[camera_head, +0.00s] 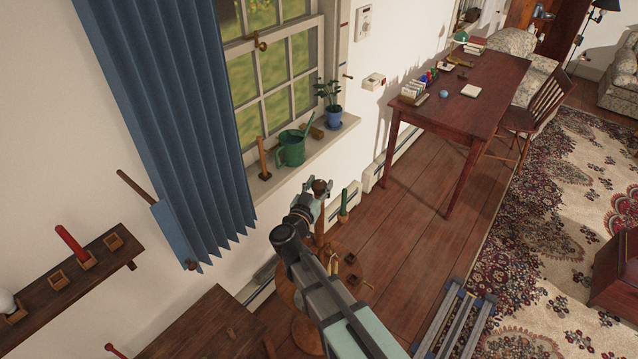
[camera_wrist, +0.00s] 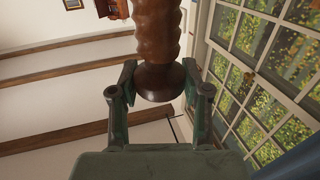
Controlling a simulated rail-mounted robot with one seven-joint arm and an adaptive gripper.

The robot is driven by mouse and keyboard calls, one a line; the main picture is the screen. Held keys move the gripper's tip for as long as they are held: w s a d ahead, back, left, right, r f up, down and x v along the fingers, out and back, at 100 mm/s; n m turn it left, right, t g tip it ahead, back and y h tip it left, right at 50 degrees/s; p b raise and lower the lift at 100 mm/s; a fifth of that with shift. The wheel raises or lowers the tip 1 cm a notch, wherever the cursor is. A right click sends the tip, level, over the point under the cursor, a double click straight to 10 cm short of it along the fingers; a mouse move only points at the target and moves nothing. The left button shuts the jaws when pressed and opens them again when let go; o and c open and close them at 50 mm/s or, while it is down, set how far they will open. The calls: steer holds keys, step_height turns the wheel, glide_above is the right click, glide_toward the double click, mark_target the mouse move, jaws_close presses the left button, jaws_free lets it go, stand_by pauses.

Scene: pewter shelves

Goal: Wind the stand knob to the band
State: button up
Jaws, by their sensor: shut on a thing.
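The dark brown stand knob (camera_wrist: 158,82) sits between the two fingers of my gripper (camera_wrist: 158,88) in the wrist view. My gripper is shut on it, with a finger on each side. A ribbed wooden screw post (camera_wrist: 157,30) runs on from the knob. In the head view the knob (camera_head: 320,185) shows small at the end of my gripper (camera_head: 318,192), above a round wooden stand (camera_head: 290,290). My arm covers much of the stand. I cannot make out the band in either view.
A windowsill (camera_head: 265,183) with a green watering can (camera_head: 291,148) and a potted plant (camera_head: 334,117) is close behind my gripper. A blue curtain (camera_head: 175,110) hangs to the left. A wall shelf (camera_head: 125,240) is at the lower left. Open floor (camera_head: 420,215) lies to the right.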

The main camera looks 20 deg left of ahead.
steer(key=m+h, duration=0.1)
steer(key=h, duration=0.1)
steer(key=m+g+h, duration=0.1)
steer(key=m+h, duration=0.1)
steer(key=h, duration=0.1)
steer(key=shift+w+a+m, duration=0.15)
steer(key=shift+m, duration=0.15)
steer(key=shift+d+m+g+h, duration=0.2)
steer(key=shift+m+g+h, duration=0.9)
steer(key=shift+h, duration=0.8)
steer(key=shift+s+d+m+h, duration=0.1)
steer(key=shift+s+m+h, duration=0.1)
steer(key=shift+m+h, duration=0.1)
steer(key=o, duration=1.2)
steer(key=shift+c, duration=0.2)
steer(key=v, duration=1.2)
